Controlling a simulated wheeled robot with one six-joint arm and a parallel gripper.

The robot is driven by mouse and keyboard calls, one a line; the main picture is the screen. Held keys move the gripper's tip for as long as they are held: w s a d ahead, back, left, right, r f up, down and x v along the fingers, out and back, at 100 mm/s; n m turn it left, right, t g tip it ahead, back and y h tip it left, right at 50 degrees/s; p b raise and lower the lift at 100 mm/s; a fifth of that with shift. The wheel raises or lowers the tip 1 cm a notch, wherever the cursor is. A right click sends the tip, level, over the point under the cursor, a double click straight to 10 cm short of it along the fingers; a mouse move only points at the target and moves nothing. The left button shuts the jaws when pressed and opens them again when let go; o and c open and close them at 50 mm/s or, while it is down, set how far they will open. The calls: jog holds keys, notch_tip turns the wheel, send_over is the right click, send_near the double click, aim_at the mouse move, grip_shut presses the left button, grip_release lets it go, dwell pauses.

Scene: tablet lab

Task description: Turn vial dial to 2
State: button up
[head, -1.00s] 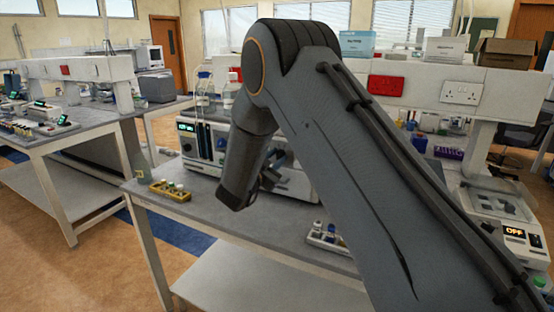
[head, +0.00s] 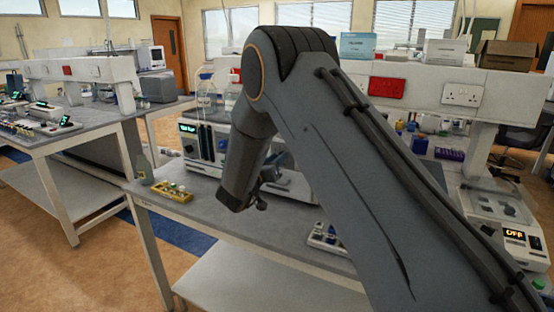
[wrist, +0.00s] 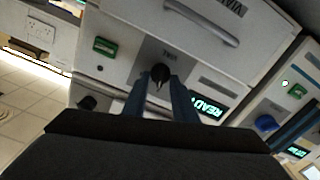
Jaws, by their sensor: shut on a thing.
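A small dark dial (wrist: 160,73) sits on the panel below a blurred label. My gripper (wrist: 161,84) is shut on this dial, one finger on each side. In the head view my gripper (head: 258,198) is a small dark shape; the dial is hidden there. The dial's setting is not readable.
A yellow rack (head: 167,192) with several vials sits at the bench's left. A grey-green bottle (head: 144,166) stands near that corner.

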jog(key=shift+f, duration=0.1)
dwell(0.3)
jog(key=o, duration=1)
jog(key=b+v, duration=0.2)
jog(key=v, duration=0.5)
jog(key=shift+s+a, duration=0.2)
jog(key=shift+s, duration=0.15)
